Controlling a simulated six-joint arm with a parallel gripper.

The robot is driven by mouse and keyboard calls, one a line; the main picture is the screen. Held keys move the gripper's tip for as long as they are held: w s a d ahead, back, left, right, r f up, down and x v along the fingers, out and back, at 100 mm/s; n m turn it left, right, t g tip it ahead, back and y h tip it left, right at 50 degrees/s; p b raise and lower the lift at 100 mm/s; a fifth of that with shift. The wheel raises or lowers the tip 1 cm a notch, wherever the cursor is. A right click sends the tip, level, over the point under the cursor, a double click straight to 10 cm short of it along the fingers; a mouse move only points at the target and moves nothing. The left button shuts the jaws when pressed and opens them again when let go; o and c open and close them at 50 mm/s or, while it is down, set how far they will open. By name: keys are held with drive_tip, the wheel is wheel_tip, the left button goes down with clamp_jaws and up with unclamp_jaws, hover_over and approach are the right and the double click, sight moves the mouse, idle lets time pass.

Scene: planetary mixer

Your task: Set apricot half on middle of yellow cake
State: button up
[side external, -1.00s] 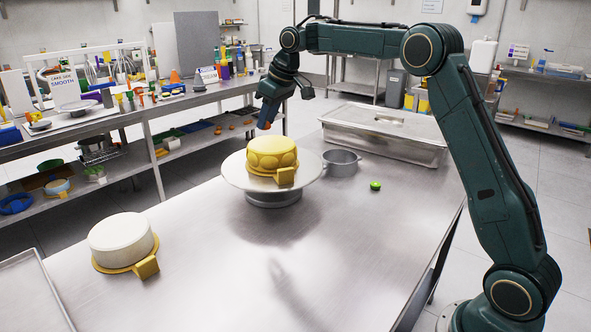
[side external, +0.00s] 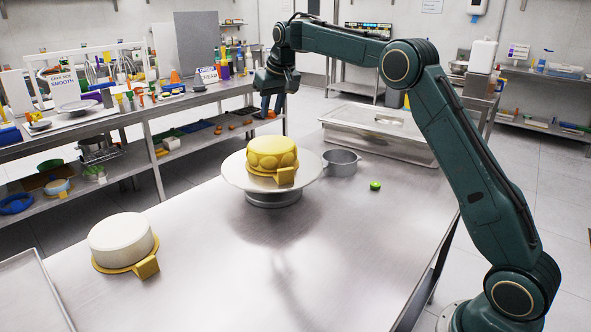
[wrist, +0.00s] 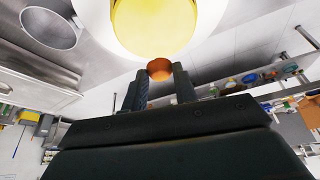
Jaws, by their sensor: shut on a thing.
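The yellow cake (side external: 271,146), with round bulges on its side, sits on a pale round cake stand (side external: 236,180). Its bright top also shows at the upper edge of the wrist view (wrist: 153,22). My gripper (side external: 269,106) is above and behind the cake in the side view, clear of it. In the wrist view its two dark fingers are shut on the apricot half (wrist: 159,68), a small orange-brown round piece at their tips. The apricot half appears just beyond the cake's edge there, not over its middle.
A white cake on a yellow board (side external: 120,239) stands at the left front. A grey round tin (side external: 341,165), a small green object (side external: 375,186) and a lidded steel pan (side external: 375,133) lie right of the stand. The front of the table is clear.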

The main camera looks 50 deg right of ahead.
sight(271, 143)
drive_tip(key=shift+f, duration=3.6)
drive_tip(key=shift+f, duration=0.15)
drive_tip(key=o, duration=1)
drive_tip(key=v, duration=1.2)
drive_tip(key=shift+s, duration=0.1)
